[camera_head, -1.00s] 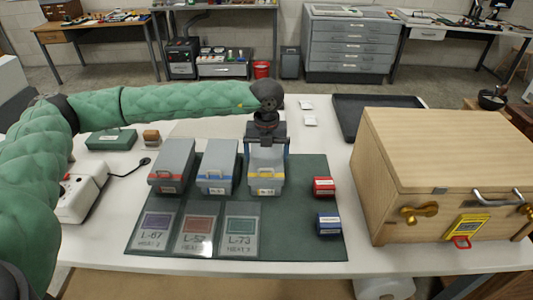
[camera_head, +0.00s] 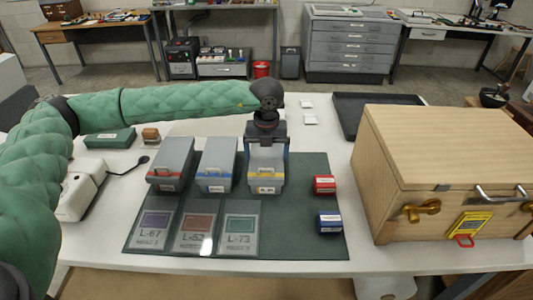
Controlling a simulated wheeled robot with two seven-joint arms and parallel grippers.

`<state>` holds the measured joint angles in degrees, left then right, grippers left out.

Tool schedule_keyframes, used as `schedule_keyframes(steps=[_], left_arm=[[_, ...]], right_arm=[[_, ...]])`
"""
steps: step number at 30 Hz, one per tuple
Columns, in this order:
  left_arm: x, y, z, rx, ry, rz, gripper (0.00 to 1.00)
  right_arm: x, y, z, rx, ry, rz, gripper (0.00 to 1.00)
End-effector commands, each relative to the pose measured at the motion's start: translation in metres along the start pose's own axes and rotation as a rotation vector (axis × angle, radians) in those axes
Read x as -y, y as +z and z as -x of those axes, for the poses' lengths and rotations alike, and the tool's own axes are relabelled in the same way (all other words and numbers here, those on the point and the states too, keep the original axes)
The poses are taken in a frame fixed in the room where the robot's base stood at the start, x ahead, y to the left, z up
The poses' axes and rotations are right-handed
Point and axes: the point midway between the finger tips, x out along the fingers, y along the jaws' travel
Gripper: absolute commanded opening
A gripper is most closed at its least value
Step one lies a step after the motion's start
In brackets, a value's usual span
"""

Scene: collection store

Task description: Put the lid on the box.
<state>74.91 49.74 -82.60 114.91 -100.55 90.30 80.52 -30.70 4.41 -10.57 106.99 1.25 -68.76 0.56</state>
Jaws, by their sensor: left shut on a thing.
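Three grey boxes stand in a row on a dark green mat (camera_head: 290,225): one with a red stripe (camera_head: 172,162), one with a blue stripe (camera_head: 216,163) and one with a yellow stripe (camera_head: 266,180). My left gripper (camera_head: 267,150) is over the yellow-striped box, fingers down along both sides of its grey lid (camera_head: 267,163), shut on it. The lid lies over the box body, but I cannot tell whether it is fully seated. The gripper hides the back of this lid. My right gripper is not in view.
Cards (camera_head: 240,228) lie in front of the boxes. Small red (camera_head: 324,184) and blue (camera_head: 329,222) boxes are on the right. A large wooden case (camera_head: 440,150) fills the table's right side; a black tray (camera_head: 375,112) lies behind. A green case (camera_head: 110,138) is at left.

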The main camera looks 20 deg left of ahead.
Motion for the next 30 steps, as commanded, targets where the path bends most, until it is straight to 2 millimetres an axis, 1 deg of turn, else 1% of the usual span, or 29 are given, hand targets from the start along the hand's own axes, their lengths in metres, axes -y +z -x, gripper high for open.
schedule_keyframes(steps=[8, 9, 10, 17, 20, 23, 30], left_arm=[[0.000, 0.000, 0.000, 0.000, 0.000, 0.000, 0.68], [0.000, 0.000, 0.000, 0.000, 0.000, 0.000, 0.98], [0.000, 0.000, 0.000, 0.000, 0.000, 0.000, 1.00], [0.000, 0.000, 0.001, 0.000, 0.000, 0.000, 1.00], [0.000, 0.000, 0.006, 0.000, 0.000, 0.000, 1.00], [0.001, 0.001, 0.018, 0.002, -0.002, 0.000, 1.00], [0.000, 0.001, 0.055, 0.001, -0.002, 0.000, 1.00]], right_arm=[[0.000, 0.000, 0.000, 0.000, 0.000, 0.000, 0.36], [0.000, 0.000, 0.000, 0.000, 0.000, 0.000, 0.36], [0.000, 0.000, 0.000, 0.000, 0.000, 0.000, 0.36], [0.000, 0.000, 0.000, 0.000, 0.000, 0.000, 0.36], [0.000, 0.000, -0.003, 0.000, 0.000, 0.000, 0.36], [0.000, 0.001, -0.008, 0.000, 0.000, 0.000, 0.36], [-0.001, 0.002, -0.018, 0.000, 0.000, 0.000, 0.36]])
